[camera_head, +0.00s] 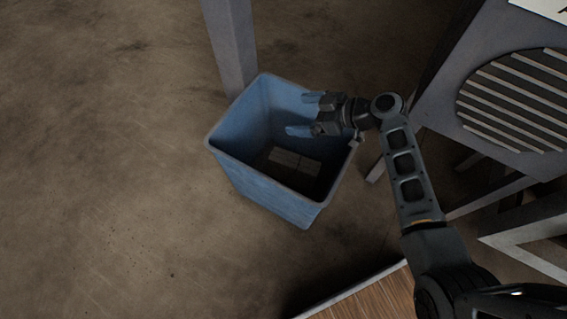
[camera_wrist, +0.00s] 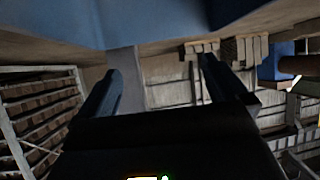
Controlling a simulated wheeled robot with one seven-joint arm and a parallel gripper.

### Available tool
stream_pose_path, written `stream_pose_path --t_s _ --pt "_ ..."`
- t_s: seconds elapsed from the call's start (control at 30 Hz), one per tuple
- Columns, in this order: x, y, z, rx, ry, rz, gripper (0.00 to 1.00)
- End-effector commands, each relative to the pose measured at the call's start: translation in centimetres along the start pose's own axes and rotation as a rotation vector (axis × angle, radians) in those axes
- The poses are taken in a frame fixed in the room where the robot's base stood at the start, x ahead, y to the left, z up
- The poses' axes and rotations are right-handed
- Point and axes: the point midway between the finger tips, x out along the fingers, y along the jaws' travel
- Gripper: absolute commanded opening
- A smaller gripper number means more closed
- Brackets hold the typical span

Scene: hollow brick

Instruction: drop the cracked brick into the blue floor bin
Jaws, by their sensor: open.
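The blue floor bin (camera_head: 262,187) stands on the floor in the middle of the head view, its top open. A pale, blocky thing that looks like the brick (camera_head: 294,162) lies on the bin's dark bottom; I cannot make out a crack. My gripper (camera_head: 297,114) is open and empty over the right part of the bin, near its back rim, with both fingers pointing left. In the wrist view the two fingers (camera_wrist: 158,78) are spread apart with nothing between them. The bin's blue wall (camera_wrist: 50,22) fills the top left of that view.
A grey post (camera_head: 231,45) stands right behind the bin. A grey table with a round slatted grille (camera_head: 520,98) is at the right. A wooden surface (camera_head: 365,297) lies at the bottom. The floor left of the bin is clear.

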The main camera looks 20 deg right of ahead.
Motion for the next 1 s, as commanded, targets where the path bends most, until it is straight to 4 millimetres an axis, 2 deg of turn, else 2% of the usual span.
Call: stream_pose_path --t_s 0.17,0.6,0.73,1.0 --pt "-0.6 -0.1 0.2 0.003 -0.003 0.0 1.0" --pt "-7.0 0.0 0.0 0.001 0.0 0.002 1.0" --pt "-7.7 0.0 0.0 0.0 0.0 0.0 1.0" --pt "-7.8 0.0 0.0 0.0 0.0 0.0 1.0"
